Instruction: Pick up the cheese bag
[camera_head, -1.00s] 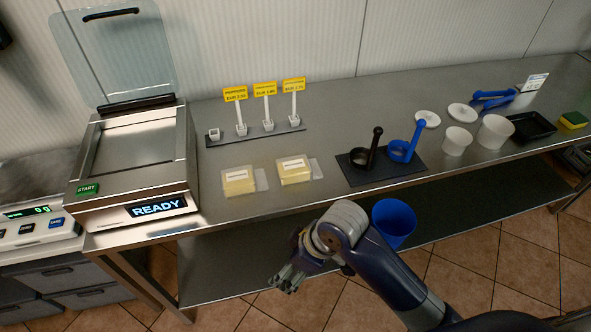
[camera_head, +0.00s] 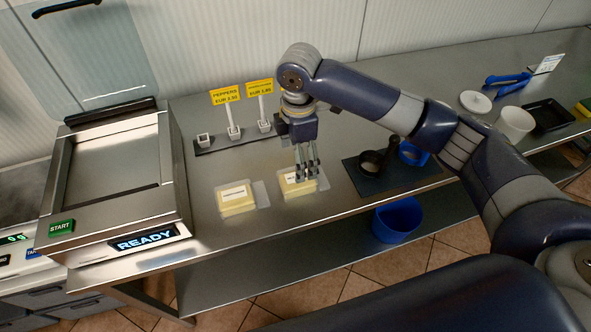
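Two clear bags, each with a pale yellow block and a white label, lie side by side on the steel counter. The left bag (camera_head: 236,197) lies alone. The right bag (camera_head: 291,184) is under my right gripper (camera_head: 308,177). The labels are too small to read, so I cannot tell the two bags' contents apart by text. My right gripper points straight down, its fingers apart over the right part of that bag and hiding some of it. I cannot tell whether the fingertips touch it. My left gripper is not in view.
A sealing machine (camera_head: 115,185) with a raised lid and a READY display stands left. Behind the bags is a sign rack (camera_head: 213,143) with yellow price signs. Right of the bags is a dark mat (camera_head: 405,180) with black and blue scoops. A blue bin (camera_head: 397,220) is below.

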